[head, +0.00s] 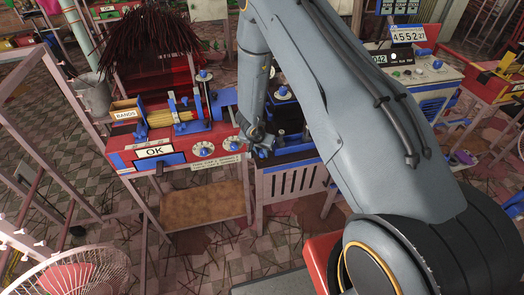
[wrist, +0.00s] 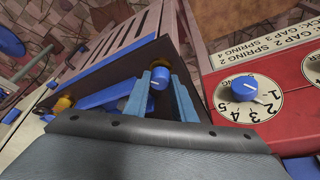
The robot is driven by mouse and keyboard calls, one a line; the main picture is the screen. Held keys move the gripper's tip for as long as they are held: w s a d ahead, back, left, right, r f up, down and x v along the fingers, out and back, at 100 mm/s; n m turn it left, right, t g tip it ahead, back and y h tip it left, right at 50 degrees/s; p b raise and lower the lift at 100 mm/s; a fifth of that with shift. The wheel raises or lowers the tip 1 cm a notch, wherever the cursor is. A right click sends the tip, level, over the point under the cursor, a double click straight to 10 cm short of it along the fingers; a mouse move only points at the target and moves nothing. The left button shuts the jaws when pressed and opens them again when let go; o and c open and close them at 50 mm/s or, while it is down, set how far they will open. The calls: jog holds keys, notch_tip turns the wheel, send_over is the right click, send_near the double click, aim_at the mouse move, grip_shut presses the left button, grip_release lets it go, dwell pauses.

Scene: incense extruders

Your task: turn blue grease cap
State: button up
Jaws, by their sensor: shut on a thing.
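The blue grease cap (wrist: 160,77) is a small rounded cylinder in the wrist view, low on the dark top of the white slatted cabinet beside a brass-coloured fitting. My gripper (wrist: 161,84) has one light-blue finger on each side of the cap and is shut on it. In the head view my gripper (head: 262,146) is at the left edge of the slatted cabinet (head: 291,181), right of the red panel. The cap cannot be made out there, as the gripper and arm cover that spot.
A numbered dial with a blue knob (wrist: 245,88) is close to the right of my gripper, on a red panel (wrist: 288,65). A blue bar (wrist: 105,97) and another brass fitting (wrist: 64,103) lie to the left. An "OK" sign (head: 155,151) is on the red machine.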

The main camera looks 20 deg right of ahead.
jog(key=shift+w+r, duration=0.15)
jog(key=shift+w, duration=0.05)
jog(key=o, duration=1)
jog(key=shift+o, duration=0.3)
jog(key=shift+s, duration=0.1)
jog(key=b+v, duration=0.1)
jog(key=v, duration=0.6)
jog(key=shift+r, duration=0.25)
jog(key=shift+s, duration=0.15)
